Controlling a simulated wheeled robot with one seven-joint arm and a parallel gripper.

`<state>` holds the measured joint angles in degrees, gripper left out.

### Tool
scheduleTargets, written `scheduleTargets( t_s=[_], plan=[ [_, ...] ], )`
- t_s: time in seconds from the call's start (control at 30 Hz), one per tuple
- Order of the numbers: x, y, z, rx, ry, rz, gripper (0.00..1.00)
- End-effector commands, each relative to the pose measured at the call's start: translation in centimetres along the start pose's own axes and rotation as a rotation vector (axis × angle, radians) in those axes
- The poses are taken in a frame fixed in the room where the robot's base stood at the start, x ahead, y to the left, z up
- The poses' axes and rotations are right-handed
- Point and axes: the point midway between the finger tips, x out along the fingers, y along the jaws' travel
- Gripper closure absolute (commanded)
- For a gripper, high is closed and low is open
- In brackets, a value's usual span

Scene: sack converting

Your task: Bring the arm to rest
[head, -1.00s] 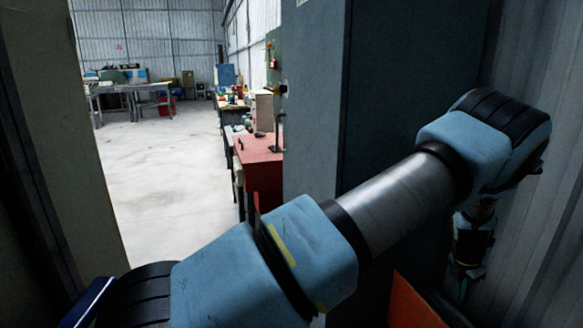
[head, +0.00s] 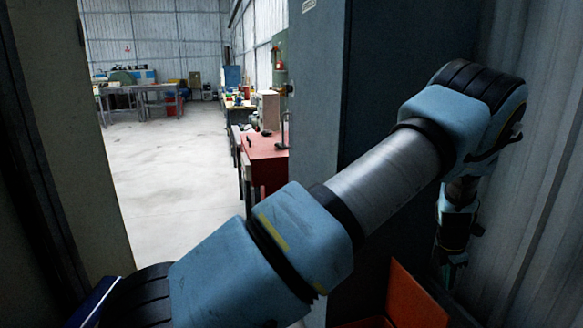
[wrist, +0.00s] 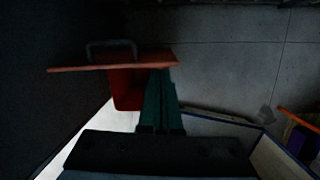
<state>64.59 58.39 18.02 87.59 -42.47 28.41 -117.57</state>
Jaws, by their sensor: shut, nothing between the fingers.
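My arm crosses the head view from lower left to upper right, bent at the far joint, with its end hanging down beside a corrugated wall. My gripper (head: 449,282) points down there, in shadow, behind an orange-red panel (head: 415,298). In the wrist view my gripper (wrist: 160,78) shows its green fingers together with nothing between them. There the fingers lie in front of, or next to, an orange-red box with a flat lid and a dark handle (wrist: 112,62). I cannot tell whether they touch it.
A tall dark cabinet (head: 395,90) stands close behind the arm, and the corrugated wall (head: 545,190) is close at right. A blue-edged bin (wrist: 222,117) is in the wrist view. A red workbench (head: 265,160) stands beyond. Open pale floor (head: 170,170) lies at left.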

Motion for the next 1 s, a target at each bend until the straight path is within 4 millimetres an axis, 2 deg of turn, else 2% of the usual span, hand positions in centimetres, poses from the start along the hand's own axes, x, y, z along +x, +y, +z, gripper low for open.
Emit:
scheduleTargets(
  t_s=[0.17, 0.33, 0.47, 0.57, 0.6, 0.67, 0.7, 0.8, 0.9, 1.0],
  plan=[
    [-3.3, 3.1, -3.3, 0.108, 0.011, 0.005, 1.0],
    [-7.7, 6.4, -8.4, 0.277, 0.028, 0.008, 1.0],
    [-12.8, 8.8, -14.8, 0.49, 0.048, 0.009, 1.0],
    [-17.1, 9.5, -20.7, 0.705, 0.067, 0.006, 1.0],
    [-18.8, 9.5, -23.1, 0.798, 0.076, 0.004, 1.0],
    [-21.2, 9.0, -26.7, 0.94, 0.092, -0.002, 1.0],
    [-22.7, 8.5, -29.0, 1.037, 0.104, -0.005, 1.0],
    [-25.9, 6.5, -34.4, 1.276, 0.137, -0.021, 1.0],
    [-28.2, 4.1, -38.7, 1.487, 0.171, -0.046, 1.0],
    [-29.6, 1.9, -41.7, 1.651, 0.198, -0.075, 1.0]
  ],
)
